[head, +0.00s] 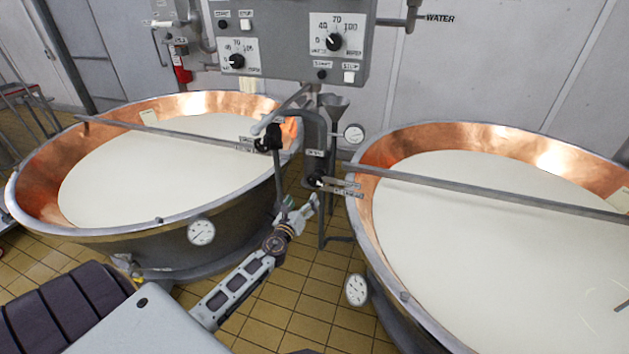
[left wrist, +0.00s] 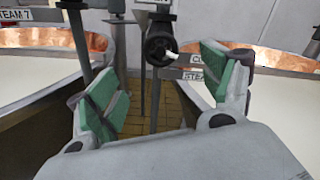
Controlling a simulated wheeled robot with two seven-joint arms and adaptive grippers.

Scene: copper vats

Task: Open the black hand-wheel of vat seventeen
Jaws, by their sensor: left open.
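A black hand-wheel (head: 315,181) sits on the grey pipework between the two vats; it also shows in the left wrist view (left wrist: 159,46), with a pale lever or tip at its right. Small signs beside it begin with "CL" and "STEA"; I cannot read a vat number there. A second black hand-wheel (head: 268,141) is higher and to the left. My left gripper (head: 300,206) is open and empty, just below the lower wheel. In the left wrist view its green pads (left wrist: 165,92) stand apart, with the wheel beyond and between them. My right gripper is not in view.
Copper-lined vats of white liquid stand at left (head: 150,180) and right (head: 490,220), each crossed by a grey bar. A grey control box (head: 290,45) with dials hangs above. A thin post stands close to my left gripper. Tiled floor (head: 300,310) shows between the vats.

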